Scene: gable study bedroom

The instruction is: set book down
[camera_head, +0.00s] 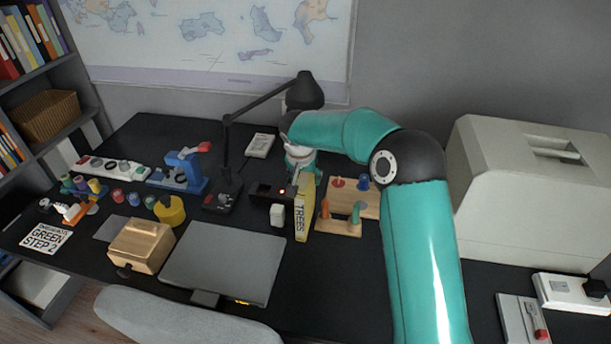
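The yellow book (304,215), with "TREES" on its spine, is upright near the middle of the desk (330,280). Its lower end is at or close to the desktop; I cannot tell if it touches. My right gripper (289,193) is at the book's upper left, at the end of the teal arm that reaches over from the right. Its fingertips do not show clearly, so its grip on the book cannot be made out. My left gripper is not in view.
A wooden peg board (338,227) stands close right of the book. A grey flat panel (225,262) lies to the left, beside a wooden box (141,245). A black lamp (304,92) rises behind. A large beige machine (530,195) fills the right.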

